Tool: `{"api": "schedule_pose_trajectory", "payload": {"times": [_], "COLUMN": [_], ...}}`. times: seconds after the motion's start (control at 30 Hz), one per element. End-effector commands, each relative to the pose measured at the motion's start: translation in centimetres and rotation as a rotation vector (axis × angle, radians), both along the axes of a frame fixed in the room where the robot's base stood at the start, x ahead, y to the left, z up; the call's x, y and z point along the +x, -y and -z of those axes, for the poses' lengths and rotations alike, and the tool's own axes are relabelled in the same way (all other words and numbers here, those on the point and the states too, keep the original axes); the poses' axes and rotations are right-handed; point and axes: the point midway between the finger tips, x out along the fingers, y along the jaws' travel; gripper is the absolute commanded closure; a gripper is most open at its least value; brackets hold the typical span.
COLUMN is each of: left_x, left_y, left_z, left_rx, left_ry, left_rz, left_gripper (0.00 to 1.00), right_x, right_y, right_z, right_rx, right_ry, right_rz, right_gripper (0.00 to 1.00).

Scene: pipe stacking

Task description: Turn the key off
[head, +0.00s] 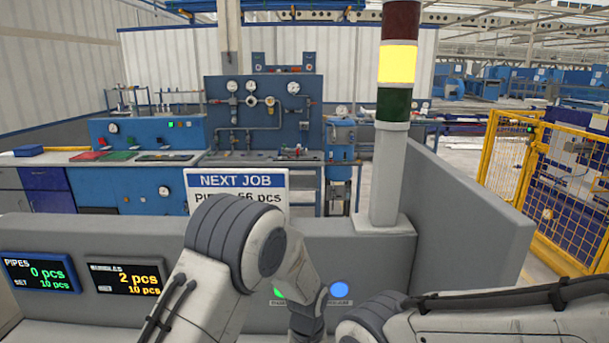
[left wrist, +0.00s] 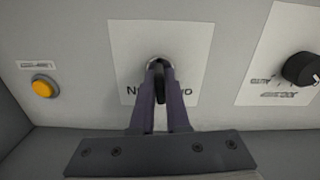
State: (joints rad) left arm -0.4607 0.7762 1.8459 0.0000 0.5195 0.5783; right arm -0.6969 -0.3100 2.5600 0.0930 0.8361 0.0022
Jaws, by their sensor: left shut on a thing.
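In the left wrist view, my left gripper (left wrist: 160,72) is shut on the key (left wrist: 160,88), a dark narrow piece between its two fingers. The key sits at a round metal lock (left wrist: 158,61) on a white label plate (left wrist: 190,45). The fingers hide most of the key and part of the plate's lettering, so I cannot tell the key's setting. In the head view my left arm bends down to the panel, and its fingers are not clear there. My right arm comes in at the lower right; its gripper is out of view.
In the left wrist view, an orange button (left wrist: 42,88) is at left and a black rotary knob (left wrist: 300,69) at right. In the head view, a blue button (head: 339,289) shows between my arms. The signal tower (head: 397,64) has its yellow light lit. Two displays (head: 40,272) are at left.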

Motion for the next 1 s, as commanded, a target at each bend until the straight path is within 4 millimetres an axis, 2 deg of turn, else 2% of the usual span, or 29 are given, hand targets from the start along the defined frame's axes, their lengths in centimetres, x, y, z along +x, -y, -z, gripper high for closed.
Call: {"api": "schedule_pose_trajectory", "payload": {"times": [0.17, 0.43, 0.77, 1.0], "left_x": [0.0, -0.01, -0.01, 0.0], "left_y": [0.0, -0.01, 0.0, 0.0], "left_z": [-0.04, -0.03, -0.02, -0.06], "left_rx": [0.0, 0.0, 0.0, 0.0], "left_ry": [0.0, 0.0, 0.0, 0.0], "left_rz": [-0.02, -0.284, -0.317, -0.56], "left_gripper": [1.0, 1.0, 1.0, 1.0], "right_x": [0.0, 0.0, 0.01, 0.0], "right_y": [0.01, 0.0, 0.0, 0.0], "right_z": [-0.07, -0.45, -0.47, -0.82], "right_rx": [0.0, 0.0, 0.0, 0.0], "right_ry": [0.0, 0.0, 0.0, 0.0], "right_rz": [0.0, 0.0, 0.0, 0.0], "right_gripper": [0.45, 0.45, 0.45, 0.45]}}
